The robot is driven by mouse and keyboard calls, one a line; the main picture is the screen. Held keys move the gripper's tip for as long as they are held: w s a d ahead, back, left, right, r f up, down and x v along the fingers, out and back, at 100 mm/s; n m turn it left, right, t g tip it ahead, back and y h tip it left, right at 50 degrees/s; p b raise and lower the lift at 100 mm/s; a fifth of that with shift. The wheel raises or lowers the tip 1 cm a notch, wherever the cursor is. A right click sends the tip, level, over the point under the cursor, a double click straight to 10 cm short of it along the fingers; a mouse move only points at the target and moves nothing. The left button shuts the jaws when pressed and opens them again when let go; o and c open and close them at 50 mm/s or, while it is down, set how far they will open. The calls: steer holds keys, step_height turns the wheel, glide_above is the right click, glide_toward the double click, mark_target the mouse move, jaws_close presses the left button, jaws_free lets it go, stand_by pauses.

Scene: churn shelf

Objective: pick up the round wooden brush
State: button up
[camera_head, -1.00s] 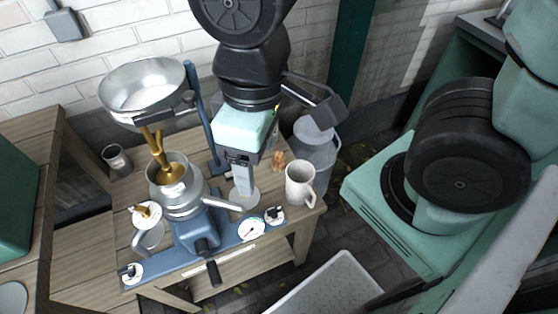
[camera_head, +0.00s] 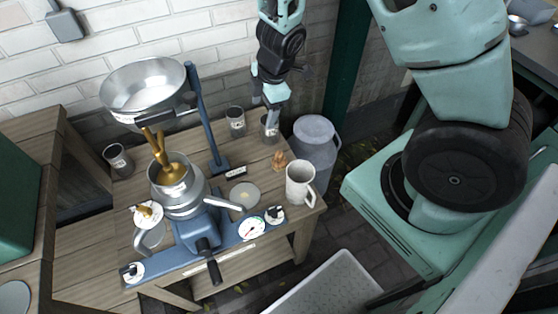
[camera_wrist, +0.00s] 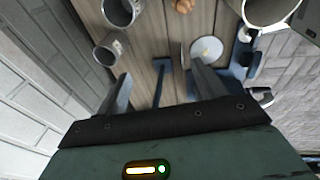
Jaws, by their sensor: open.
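A small tan, wooden-looking piece (camera_head: 279,160) stands on the right part of the wooden table, between a metal cup and a white mug. It looks like the round brush, but it is too small to be sure. It also shows at the top edge of the wrist view (camera_wrist: 183,5), partly cut off. My gripper (camera_head: 271,106) is over the table's back right, by the wall, above and behind the piece and apart from it. In the wrist view its two fingers (camera_wrist: 160,82) are spread with nothing held between them.
Metal cups (camera_head: 269,128) (camera_head: 236,122) stand at the table's back, close to my gripper. The white mug (camera_head: 298,186), a small round dish (camera_head: 244,195) and a blue-framed separator (camera_head: 190,200) with a tall post (camera_head: 203,115) crowd the table. A grey milk can (camera_head: 314,148) stands right.

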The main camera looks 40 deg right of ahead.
mark_target(279, 153)
steer(key=s+f+b, duration=0.1)
steer(key=f+b, duration=0.1)
steer(key=f, duration=0.3)
steer(key=s+d+f+n+g+b, duration=0.1)
steer(key=f+b, duration=0.1)
steer(key=f, duration=0.3)
steer(key=s+d+f+g+b, duration=0.1)
steer(key=f+b, duration=0.1)
steer(key=f, duration=0.3)
steer(key=shift+d+f+n, duration=0.1)
steer(key=shift+d+n, duration=0.15)
steer(key=shift+n, duration=0.15)
steer(key=f+b, duration=0.3)
steer(key=f, duration=0.2)
steer(key=shift+s+a+f+b, duration=0.1)
steer(key=shift+a+f+b, duration=0.1)
steer(key=shift+b, duration=0.2)
steer(key=shift+r, duration=0.15)
steer(key=c, duration=1.1)
steer(key=shift+r, duration=0.1)
step_height(279, 153, up, 10)
steer(key=p, duration=0.6)
